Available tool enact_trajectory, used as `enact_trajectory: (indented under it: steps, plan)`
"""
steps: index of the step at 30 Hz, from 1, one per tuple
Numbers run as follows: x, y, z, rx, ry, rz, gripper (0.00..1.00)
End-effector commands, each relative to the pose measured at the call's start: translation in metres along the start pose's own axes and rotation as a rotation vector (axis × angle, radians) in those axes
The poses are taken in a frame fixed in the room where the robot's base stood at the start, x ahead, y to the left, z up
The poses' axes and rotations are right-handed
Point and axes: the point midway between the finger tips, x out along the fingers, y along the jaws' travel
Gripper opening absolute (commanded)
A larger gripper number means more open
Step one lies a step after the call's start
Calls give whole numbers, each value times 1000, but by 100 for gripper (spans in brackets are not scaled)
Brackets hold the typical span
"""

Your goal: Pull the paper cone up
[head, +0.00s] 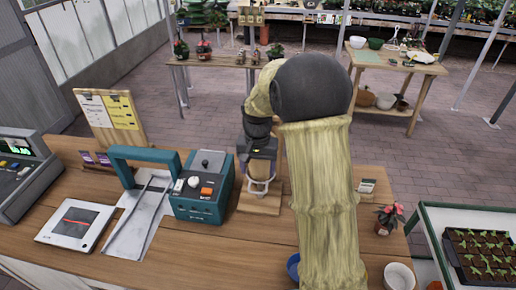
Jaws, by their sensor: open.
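My gripper (259,178) points down over a small wooden stand (257,206) on the wooden counter, just right of the teal machine. Its fingers are apart, around or in front of a small pale shape (263,169) at the stand. This may be the paper cone, but it is mostly hidden by my gripper and too small to be sure. I cannot tell whether the fingers touch it. My arm, in a pale yellow sleeve, covers the counter just right of the stand.
A teal machine (205,192) with buttons stands close left of my gripper, beside a teal-handled sealer (145,158) and a clipboard stand (112,118). A potted plant (386,218) and white bowl (398,275) are at the right. A seedling tray (480,255) lies beyond.

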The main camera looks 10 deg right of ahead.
Motion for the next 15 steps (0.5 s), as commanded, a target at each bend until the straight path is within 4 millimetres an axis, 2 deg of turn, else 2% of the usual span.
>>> enact_trajectory:
  steps: [9, 15]
  plan:
    - [-63, 0, -1, 0, 7, -2, 67]
    - [-86, 1, -1, 0, 3, -1, 67]
